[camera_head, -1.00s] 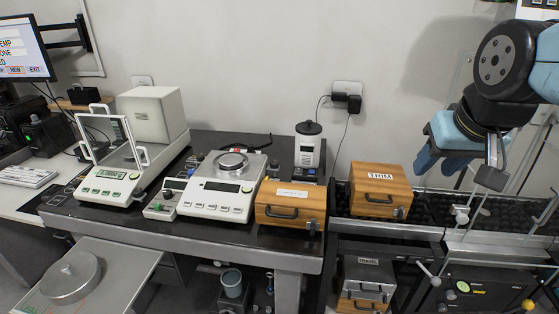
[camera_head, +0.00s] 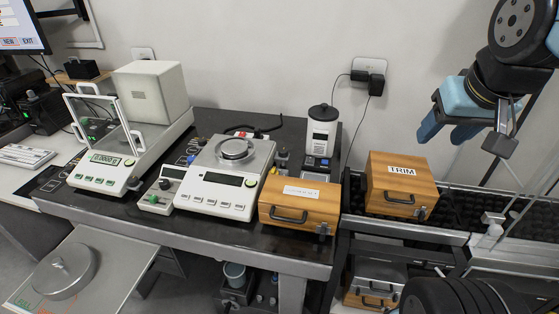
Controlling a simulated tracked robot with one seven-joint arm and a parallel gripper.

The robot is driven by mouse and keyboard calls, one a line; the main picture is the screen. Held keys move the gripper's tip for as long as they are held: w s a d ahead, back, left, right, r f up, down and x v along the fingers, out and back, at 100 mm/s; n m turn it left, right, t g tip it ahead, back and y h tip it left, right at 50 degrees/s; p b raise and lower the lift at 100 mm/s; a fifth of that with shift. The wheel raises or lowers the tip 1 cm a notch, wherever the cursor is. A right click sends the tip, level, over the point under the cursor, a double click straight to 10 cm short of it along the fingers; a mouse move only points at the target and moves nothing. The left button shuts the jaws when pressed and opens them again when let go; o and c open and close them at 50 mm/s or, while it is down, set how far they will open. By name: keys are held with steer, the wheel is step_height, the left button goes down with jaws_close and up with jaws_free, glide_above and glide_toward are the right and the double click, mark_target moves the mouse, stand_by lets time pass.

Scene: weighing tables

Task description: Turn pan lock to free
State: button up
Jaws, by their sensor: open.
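No part that I can clearly read as the pan lock shows. A small control box (camera_head: 153,196) with a green knob stands between two balances, too small to make out a lock setting. The flat balance (camera_head: 228,178) has a round metal pan (camera_head: 234,150) on top. The left balance (camera_head: 128,152) has a clear draft shield and a lit display. Another round metal pan (camera_head: 64,270) sits on the low grey plate at bottom left. My gripper (camera_head: 449,134) is at upper right, open and empty, its blue fingers pointing down, well right of the balances and apart from everything.
A labelled wooden case (camera_head: 300,203) stands right of the flat balance, and a wooden TRIM case (camera_head: 401,186) farther right. A white canister (camera_head: 321,140) stands behind. The dark table (camera_head: 210,239) has a narrow clear front strip. A black cable lies behind the flat balance.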

steer(key=shift+o, duration=0.5)
steer(key=shift+w+a, duration=0.2)
steer(key=shift+w, duration=0.15)
steer(key=n+g+y, duration=0.4)
steer(key=n+g, duration=0.1)
steer(key=n, duration=1.1)
glide_above(275, 173)
steer(key=d, duration=0.6)
step_height(275, 173, down, 17)
steer(key=x, duration=1.4)
steer(key=shift+s+a, duration=0.15)
steer(key=shift+s, duration=0.15)
steer(key=shift+r+y, duration=0.1)
steer(key=shift+y, duration=0.2)
steer(key=c, duration=1)
